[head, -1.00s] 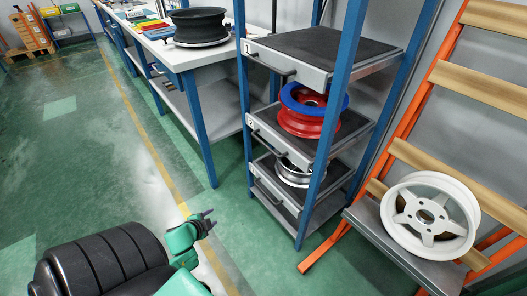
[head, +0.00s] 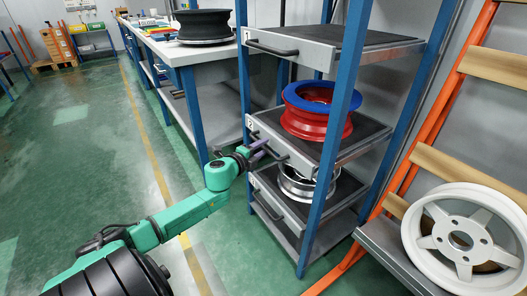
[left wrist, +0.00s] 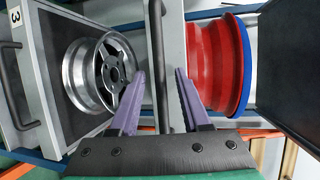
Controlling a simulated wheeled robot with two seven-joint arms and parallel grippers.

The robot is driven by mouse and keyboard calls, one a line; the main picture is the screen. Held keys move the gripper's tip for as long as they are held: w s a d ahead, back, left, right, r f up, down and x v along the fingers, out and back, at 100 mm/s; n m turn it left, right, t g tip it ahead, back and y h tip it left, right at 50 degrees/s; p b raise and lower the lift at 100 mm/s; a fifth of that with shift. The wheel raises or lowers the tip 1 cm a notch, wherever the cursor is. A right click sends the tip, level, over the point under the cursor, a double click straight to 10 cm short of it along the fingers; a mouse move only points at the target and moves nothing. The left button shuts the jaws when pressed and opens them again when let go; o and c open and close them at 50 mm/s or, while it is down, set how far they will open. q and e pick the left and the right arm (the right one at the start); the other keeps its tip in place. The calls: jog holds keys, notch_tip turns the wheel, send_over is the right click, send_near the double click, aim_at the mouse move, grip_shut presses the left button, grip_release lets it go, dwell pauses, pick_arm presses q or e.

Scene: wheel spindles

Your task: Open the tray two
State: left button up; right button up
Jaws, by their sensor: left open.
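Tray two (head: 366,130) is the middle tray of the blue rack, with a "2" label on its front. It sits in the rack and carries a red wheel rim (head: 318,122) with a blue ring. My left gripper (head: 260,149) is at the front of this tray, by its dark handle (head: 282,156). In the left wrist view my open fingers (left wrist: 160,75) stand on either side of the handle bar (left wrist: 157,40). I cannot tell whether they touch it. My right gripper is not in view.
Tray one (head: 340,37) is above and empty. Tray three (head: 283,207) is below with a silver rim (head: 300,187). A white rim (head: 462,240) rests on an orange-framed rack at right. A workbench (head: 205,52) stands at left; the floor before the rack is open.

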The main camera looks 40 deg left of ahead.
pick_arm(q)
jog(key=shift+w+a, duration=0.1)
jog(key=shift+w, duration=0.5)
grip_shut()
jog(key=shift+f, duration=0.1)
dwell(0.9)
